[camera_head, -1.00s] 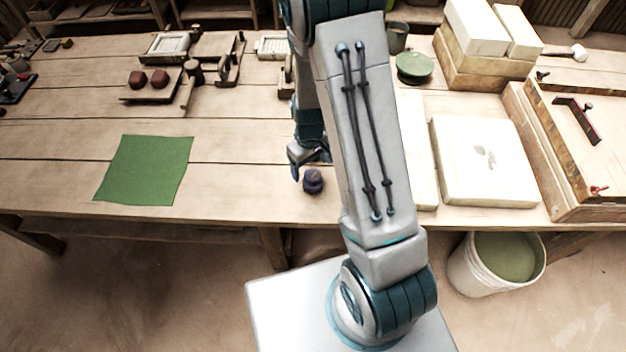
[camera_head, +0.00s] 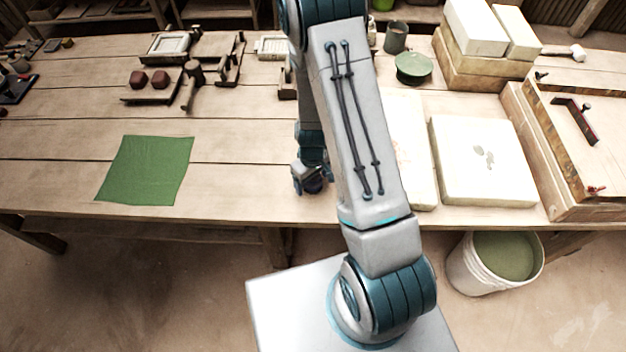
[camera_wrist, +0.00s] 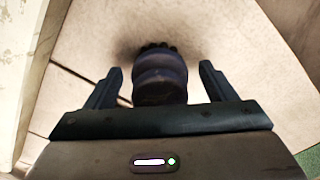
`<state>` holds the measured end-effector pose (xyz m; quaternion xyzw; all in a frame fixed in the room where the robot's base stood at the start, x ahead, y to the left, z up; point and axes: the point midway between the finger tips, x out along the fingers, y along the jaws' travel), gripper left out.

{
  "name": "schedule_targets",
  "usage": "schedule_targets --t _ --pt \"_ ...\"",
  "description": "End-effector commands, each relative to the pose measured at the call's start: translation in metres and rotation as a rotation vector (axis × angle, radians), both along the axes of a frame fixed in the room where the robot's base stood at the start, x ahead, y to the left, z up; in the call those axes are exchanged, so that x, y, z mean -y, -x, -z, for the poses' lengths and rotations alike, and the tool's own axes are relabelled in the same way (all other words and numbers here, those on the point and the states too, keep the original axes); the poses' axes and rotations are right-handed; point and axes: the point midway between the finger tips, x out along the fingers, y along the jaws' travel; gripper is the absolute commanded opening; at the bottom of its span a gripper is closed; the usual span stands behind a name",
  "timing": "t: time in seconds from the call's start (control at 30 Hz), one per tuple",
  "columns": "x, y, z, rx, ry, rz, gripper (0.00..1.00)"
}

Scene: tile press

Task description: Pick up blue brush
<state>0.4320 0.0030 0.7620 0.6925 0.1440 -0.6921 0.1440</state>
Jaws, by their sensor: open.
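The blue brush (camera_wrist: 160,76) is a short, rounded dark blue piece with a dark brown end. In the wrist view it lies between the two fingers of my gripper (camera_wrist: 158,82), with a gap on each side. The fingers are open and do not appear to touch it. In the head view my gripper (camera_head: 312,188) is low over the table near its front edge. There the brush (camera_head: 313,185) is mostly hidden by the gripper.
The wooden table (camera_head: 240,190) is clear left of the gripper up to a green cloth (camera_head: 145,170). A white slab (camera_head: 485,160) lies to the right. A white bucket (camera_head: 470,275) stands on the floor in front. Wooden tools and a green-topped pot (camera_head: 413,67) are further back.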

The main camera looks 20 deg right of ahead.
Motion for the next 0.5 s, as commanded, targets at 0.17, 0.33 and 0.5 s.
schedule_targets --t 0.17,0.33,0.5 --pt "0.0001 0.0000 -0.0001 0.000 0.000 0.000 0.44" --pt "0.0001 0.0000 -0.0003 0.000 0.000 0.001 0.28" --pt "0.0001 0.0000 -0.0005 0.000 0.000 0.001 0.28"
